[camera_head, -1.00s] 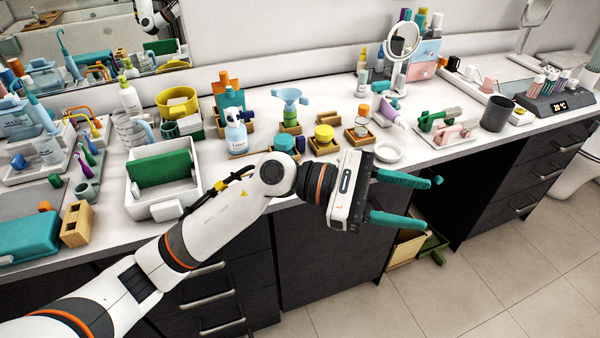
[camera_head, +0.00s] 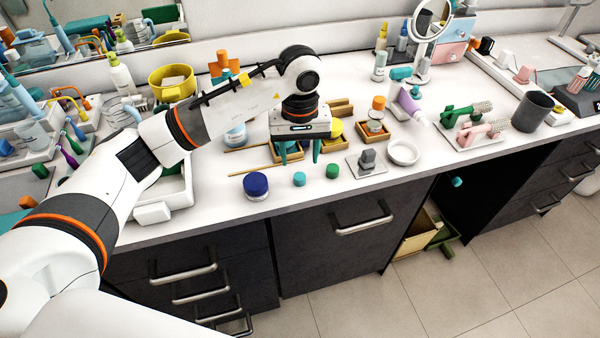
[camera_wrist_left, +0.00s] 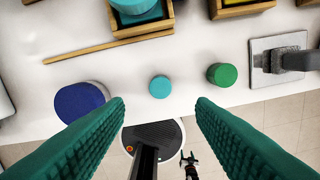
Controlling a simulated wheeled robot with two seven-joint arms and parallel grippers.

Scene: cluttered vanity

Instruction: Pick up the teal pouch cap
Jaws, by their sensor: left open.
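A small round teal cap (camera_head: 299,179), which I take for the pouch cap, rests on the white counter near its front edge. It also shows in the left wrist view (camera_wrist_left: 159,87), between and just beyond my fingertips, touching neither. My left gripper (camera_head: 299,161) points down over the counter with its teal fingers apart. In the left wrist view the left gripper (camera_wrist_left: 160,103) is open and empty. My right gripper does not show in the head view.
A blue lid (camera_head: 255,185) lies left of the cap, and a green cap (camera_head: 332,171) close on its right. Farther right are a grey stamp-like piece on a plate (camera_head: 367,162) and a white dish (camera_head: 403,153). Wooden trays (camera_wrist_left: 144,20) stand behind, with a thin stick before them.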

